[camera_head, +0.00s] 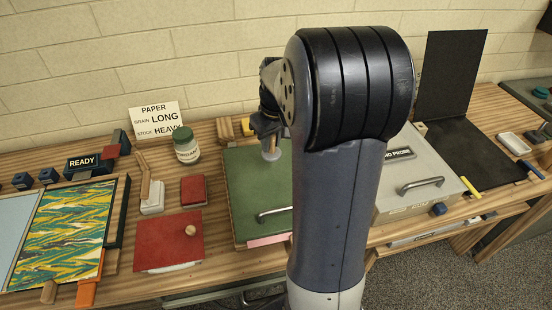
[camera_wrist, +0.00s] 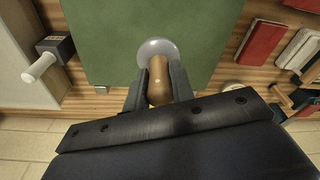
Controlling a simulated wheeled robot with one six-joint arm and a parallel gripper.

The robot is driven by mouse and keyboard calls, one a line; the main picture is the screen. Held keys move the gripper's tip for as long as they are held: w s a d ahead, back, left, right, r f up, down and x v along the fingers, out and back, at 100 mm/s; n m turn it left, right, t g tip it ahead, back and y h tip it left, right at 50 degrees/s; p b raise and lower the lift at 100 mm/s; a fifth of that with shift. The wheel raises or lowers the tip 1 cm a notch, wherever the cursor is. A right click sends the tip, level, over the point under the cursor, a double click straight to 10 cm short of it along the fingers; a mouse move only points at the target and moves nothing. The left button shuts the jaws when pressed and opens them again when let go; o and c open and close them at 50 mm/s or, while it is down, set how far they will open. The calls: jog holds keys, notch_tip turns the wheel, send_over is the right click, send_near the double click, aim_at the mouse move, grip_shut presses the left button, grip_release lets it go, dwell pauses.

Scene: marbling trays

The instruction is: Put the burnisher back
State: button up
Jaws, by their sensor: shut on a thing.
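The burnisher has a short tan wooden handle (camera_wrist: 158,82) and a pale, round, glossy foot (camera_wrist: 157,49). In the wrist view my gripper (camera_wrist: 158,88) is shut on the handle, with one dark finger on each side. In the head view my gripper (camera_head: 267,122) is partly hidden by my own arm, and the pale foot (camera_head: 270,153) shows below it. The burnisher is over the back part of a green panel (camera_head: 239,185); I cannot tell whether the foot touches it. The green panel also shows in the wrist view (camera_wrist: 110,40).
A metal handle (camera_head: 273,213) is on the panel's front. Left are a green-capped jar (camera_head: 187,150), a red block (camera_head: 193,191) and a red knobbed lid (camera_head: 165,240). A grey box (camera_head: 405,197) stands right. A dark block with a white peg (camera_wrist: 40,68) shows in the wrist view.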

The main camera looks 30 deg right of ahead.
aim_at(274, 138)
jog(key=shift+f, duration=2.85)
jog(key=shift+f, duration=0.2)
jog(key=o, duration=1)
jog(key=shift+c, duration=0.2)
jog(key=shift+r, duration=0.2)
jog(key=r, duration=0.4)
jog(key=s+r, duration=0.1)
jog(key=r, duration=0.7)
jog(key=shift+s, duration=0.4)
